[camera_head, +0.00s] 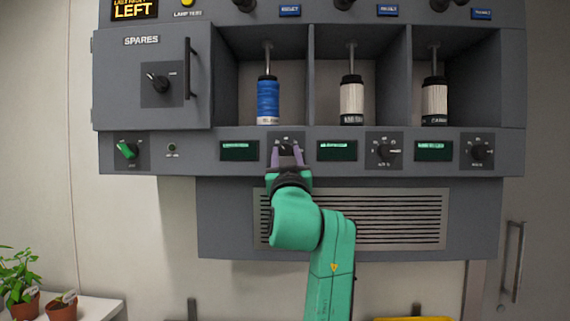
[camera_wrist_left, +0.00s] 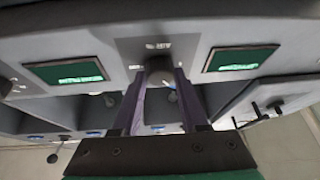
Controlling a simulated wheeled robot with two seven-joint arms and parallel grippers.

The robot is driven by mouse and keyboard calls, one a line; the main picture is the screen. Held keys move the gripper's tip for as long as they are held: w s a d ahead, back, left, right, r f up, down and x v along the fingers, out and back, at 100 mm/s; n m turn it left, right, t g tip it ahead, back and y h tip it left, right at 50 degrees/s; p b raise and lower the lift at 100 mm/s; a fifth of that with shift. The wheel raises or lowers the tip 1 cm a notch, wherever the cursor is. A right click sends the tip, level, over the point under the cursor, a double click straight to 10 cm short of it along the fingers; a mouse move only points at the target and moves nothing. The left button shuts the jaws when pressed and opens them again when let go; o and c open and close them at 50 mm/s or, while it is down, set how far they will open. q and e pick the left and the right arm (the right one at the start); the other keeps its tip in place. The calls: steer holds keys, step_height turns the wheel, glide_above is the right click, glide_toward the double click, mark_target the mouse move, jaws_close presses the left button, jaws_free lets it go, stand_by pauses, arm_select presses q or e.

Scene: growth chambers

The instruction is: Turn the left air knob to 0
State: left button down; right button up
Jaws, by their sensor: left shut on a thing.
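The left air knob (camera_head: 286,148) is a dark knob on the panel strip under the left bay, the leftmost of three alike. In the wrist view this knob (camera_wrist_left: 159,68) is a dark round shape under a small label. My left gripper (camera_head: 287,154) has its purple fingers on either side of the knob and is shut on it. The fingers also show in the wrist view (camera_wrist_left: 158,82). They partly hide the knob, so I cannot read its pointer or scale. My right gripper is not in view.
Similar knobs (camera_head: 385,150) and (camera_head: 479,151) sit further right, with green displays (camera_head: 239,151) between. A green switch (camera_head: 127,150) is at far left. Above are a blue canister (camera_head: 268,100) and white canisters (camera_head: 352,100). A vent (camera_head: 400,218) is below. Potted plants (camera_head: 62,307) stand lower left.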

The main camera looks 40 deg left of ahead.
arm_select(q)
steer(key=n+g, duration=0.1)
steer(key=n+y, duration=0.1)
steer(key=n, duration=0.1)
steer(key=shift+w+f+g, duration=0.15)
steer(key=shift+f+g, duration=0.05)
steer(key=shift+g, duration=0.2)
steer(key=n+g, duration=0.1)
steer(key=n, duration=0.1)
steer(key=n+g+y, duration=0.1)
steer(key=n, duration=0.1)
steer(key=shift+d+r+b, duration=0.1)
steer(key=shift+r+b, duration=0.1)
steer(key=shift+b, duration=0.15)
steer(key=n+g, duration=0.2)
steer(key=n, duration=0.1)
steer(key=shift+r+n+y+p, duration=0.15)
steer(key=shift+n+y+p, duration=0.15)
steer(key=shift+y+p, duration=0.1)
steer(key=shift+d+n+g+p, duration=0.1)
steer(key=shift+n+g+p, duration=0.7)
steer(key=shift+n, duration=1.1)
steer(key=shift+c, duration=2.2)
jaws_free()
steer(key=shift+w, duration=0.15)
